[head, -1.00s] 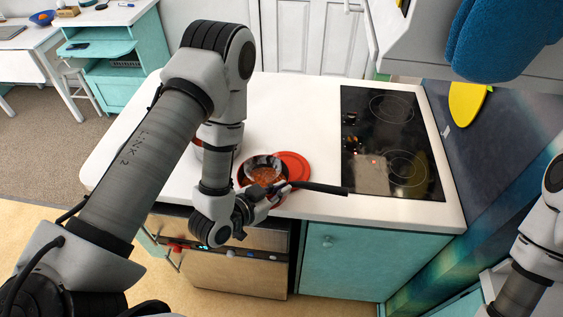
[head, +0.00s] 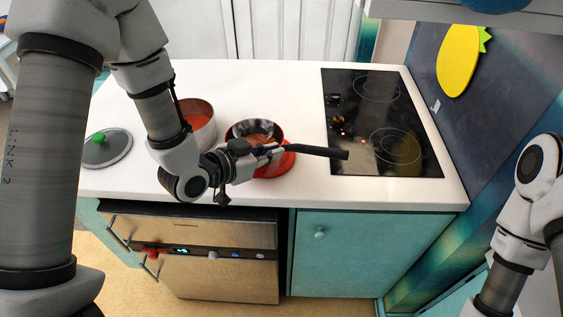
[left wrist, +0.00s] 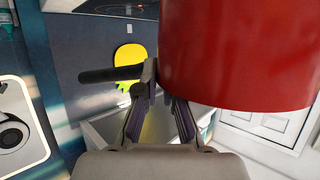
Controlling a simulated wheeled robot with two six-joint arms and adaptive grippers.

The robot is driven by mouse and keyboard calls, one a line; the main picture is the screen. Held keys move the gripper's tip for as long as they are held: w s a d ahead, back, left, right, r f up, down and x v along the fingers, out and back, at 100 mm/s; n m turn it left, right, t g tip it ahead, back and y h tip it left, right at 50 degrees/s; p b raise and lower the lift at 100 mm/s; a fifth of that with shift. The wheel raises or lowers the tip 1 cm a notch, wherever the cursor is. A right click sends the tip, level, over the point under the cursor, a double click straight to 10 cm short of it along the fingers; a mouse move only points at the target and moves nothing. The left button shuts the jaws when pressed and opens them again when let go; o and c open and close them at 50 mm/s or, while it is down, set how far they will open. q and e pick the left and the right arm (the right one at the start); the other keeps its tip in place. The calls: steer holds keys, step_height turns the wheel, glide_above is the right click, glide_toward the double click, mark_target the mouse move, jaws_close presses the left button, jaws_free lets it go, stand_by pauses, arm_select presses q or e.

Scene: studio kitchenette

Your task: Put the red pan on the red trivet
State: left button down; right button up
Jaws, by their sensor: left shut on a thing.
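The red pan (head: 238,130), with a dark inside and some reddish-brown content, is over the counter in the head view. Its black handle (head: 325,152) points right. My left gripper (head: 268,151) is shut on the pan near the handle's base. In the left wrist view, the pan's red side (left wrist: 240,50) fills the upper right and the gripper (left wrist: 162,98) is at the handle (left wrist: 105,74). The red trivet (head: 285,163) lies on the counter, partly hidden behind pan and gripper. I cannot tell whether the pan touches it. My right gripper is out of view.
A grey lid with a green knob (head: 107,148) lies further left. The black cooktop (head: 380,120) is at right. The white counter (head: 280,85) is clear behind the pan.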

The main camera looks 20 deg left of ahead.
mark_target(282, 136)
arm_select(q)
steer(key=w+b, duration=0.1)
steer(key=b, duration=0.4)
steer(key=shift+f, duration=0.3)
steer(key=shift+w+r+p, duration=0.45)
steer(key=shift+w+p, duration=0.05)
steer(key=shift+p, duration=0.05)
steer(key=w, duration=0.2)
steer(key=w+p, duration=0.1)
steer(key=w, duration=0.1)
steer(key=shift+d+f, duration=0.3)
step_height(282, 136, down, 3)
steer(key=shift+w+f, duration=0.15)
steer(key=shift+f, duration=0.2)
steer(key=c, duration=1.3)
jaws_free()
arm_select(e)
step_height(282, 136, down, 4)
steer(key=shift+f, duration=0.1)
arm_select(q)
steer(key=shift+s+a, duration=0.1)
steer(key=shift+s, duration=0.1)
